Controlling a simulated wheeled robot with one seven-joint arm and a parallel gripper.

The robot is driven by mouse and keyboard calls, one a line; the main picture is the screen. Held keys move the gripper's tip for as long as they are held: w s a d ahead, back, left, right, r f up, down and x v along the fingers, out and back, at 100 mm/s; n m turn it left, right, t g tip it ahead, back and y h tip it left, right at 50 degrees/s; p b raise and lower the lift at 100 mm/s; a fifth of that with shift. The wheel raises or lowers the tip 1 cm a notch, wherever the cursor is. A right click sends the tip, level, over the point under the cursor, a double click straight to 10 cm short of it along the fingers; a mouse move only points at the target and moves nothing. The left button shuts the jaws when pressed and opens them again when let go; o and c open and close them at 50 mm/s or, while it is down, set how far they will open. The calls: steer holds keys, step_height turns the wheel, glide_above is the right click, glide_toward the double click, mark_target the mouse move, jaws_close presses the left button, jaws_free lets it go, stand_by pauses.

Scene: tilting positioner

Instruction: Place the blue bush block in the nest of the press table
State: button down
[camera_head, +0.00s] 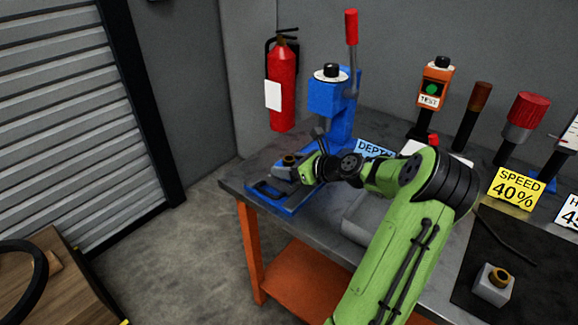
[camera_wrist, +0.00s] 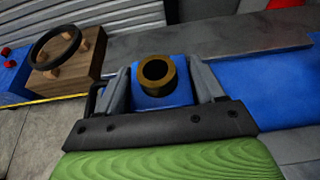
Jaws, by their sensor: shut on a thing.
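The blue bush block (camera_wrist: 165,101) with its bronze ring-shaped bush sits between the two grey fingers of my gripper (camera_wrist: 160,92) in the wrist view. My gripper is shut on it. In the head view my gripper (camera_head: 289,168) is at the front of the blue press (camera_head: 335,98), over its blue base (camera_head: 290,208), with the bush's brown top just showing. The press table's nest is hidden by my gripper and the block. I cannot tell whether the block touches the table or is held above it.
A grey block with a bronze bush (camera_head: 492,287) stands on a dark mat at the right. A grey tray (camera_head: 362,222) lies beside my arm. An orange test box (camera_head: 434,88) and a yellow speed sign (camera_head: 515,189) stand along the bench. A red extinguisher (camera_head: 281,90) is behind.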

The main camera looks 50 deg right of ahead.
steer(key=shift+c, duration=0.7)
jaws_free()
steer(key=shift+r, duration=0.15)
steer(key=a+p+v, duration=0.1)
steer(key=p+v, duration=0.3)
steer(key=v, duration=0.7)
steer(key=w+a+n+g+y, duration=0.15)
steer(key=a+n+g, duration=0.25)
steer(key=a+n, duration=0.5)
steer(key=w+a+n+g+h, duration=0.1)
steer(key=w+a+n+g, duration=0.2)
steer(key=a+n, duration=0.6)
steer(key=s+a+r+n+h, duration=0.1)
steer(key=s+a+r+n, duration=0.2)
steer(key=s+a+n, duration=0.4)
steer(key=s+a+r+n, duration=0.3)
steer(key=s+a+n, duration=0.5)
steer(key=s+n, duration=0.1)
steer(key=shift+a+r+n+g+h, duration=0.25)
steer(key=shift+n+g+h, duration=0.15)
steer(key=shift+n, duration=0.1)
